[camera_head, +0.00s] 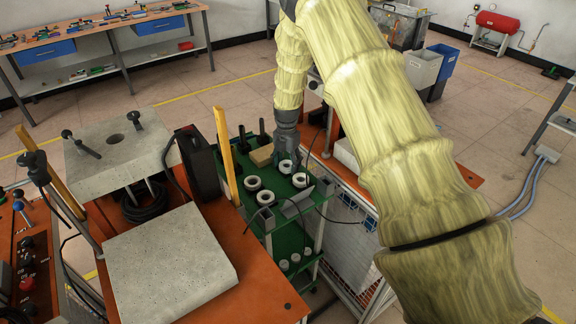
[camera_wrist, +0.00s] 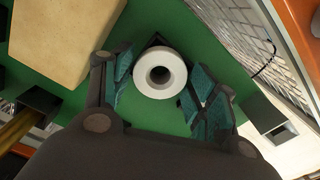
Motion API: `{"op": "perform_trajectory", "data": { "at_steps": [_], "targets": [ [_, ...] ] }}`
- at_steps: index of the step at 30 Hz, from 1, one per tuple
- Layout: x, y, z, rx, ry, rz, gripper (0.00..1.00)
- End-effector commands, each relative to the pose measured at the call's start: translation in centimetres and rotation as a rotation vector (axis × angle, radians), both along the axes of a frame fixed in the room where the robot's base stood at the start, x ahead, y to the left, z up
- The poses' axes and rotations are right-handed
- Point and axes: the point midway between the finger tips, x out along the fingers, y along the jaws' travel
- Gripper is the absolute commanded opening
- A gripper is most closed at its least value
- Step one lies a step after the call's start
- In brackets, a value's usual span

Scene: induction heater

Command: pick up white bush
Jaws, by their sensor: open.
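A white bush (camera_wrist: 160,56), a thick ring with a dark centre hole, lies on the green surface in the wrist view. My gripper (camera_wrist: 158,88) is open, with one finger on each side of the bush and a visible gap on both sides. In the head view my gripper (camera_head: 287,157) points down over the green trolley top (camera_head: 247,207), at the rear bush (camera_head: 286,168). Other white bushes stand nearby, one at the left (camera_head: 253,181), one at the right (camera_head: 300,178) and one in front (camera_head: 265,197).
A tan block (camera_head: 262,155) lies beside my gripper, and it fills the upper left of the wrist view (camera_wrist: 62,40). A yellow upright bar (camera_head: 225,155) rises at the trolley's left. A wire mesh panel (camera_head: 345,265) stands to the right. Several small pale parts (camera_head: 295,258) sit on the lower shelf.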

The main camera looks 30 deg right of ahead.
Motion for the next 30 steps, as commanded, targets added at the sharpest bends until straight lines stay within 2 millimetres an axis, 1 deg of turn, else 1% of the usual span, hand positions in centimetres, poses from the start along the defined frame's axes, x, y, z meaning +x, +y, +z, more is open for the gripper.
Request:
{"op": "perform_trajectory", "data": {
  "at_steps": [3,9,11,12,16,25,30],
  "targets": [
    [0.0,0.0,-0.3,0.000,0.000,0.000,0.59],
    [0.0,0.0,-0.4,0.000,0.000,0.000,0.59],
    [0.0,0.0,-0.4,0.000,0.000,0.000,0.49],
    [0.0,0.0,-0.4,0.000,0.000,0.000,0.42],
    [0.0,0.0,-0.4,0.000,0.000,0.000,0.18],
    [0.1,0.0,-0.2,0.000,-0.001,0.000,0.18],
    [0.2,0.0,0.8,0.001,-0.004,0.000,0.18]
  ]
}}
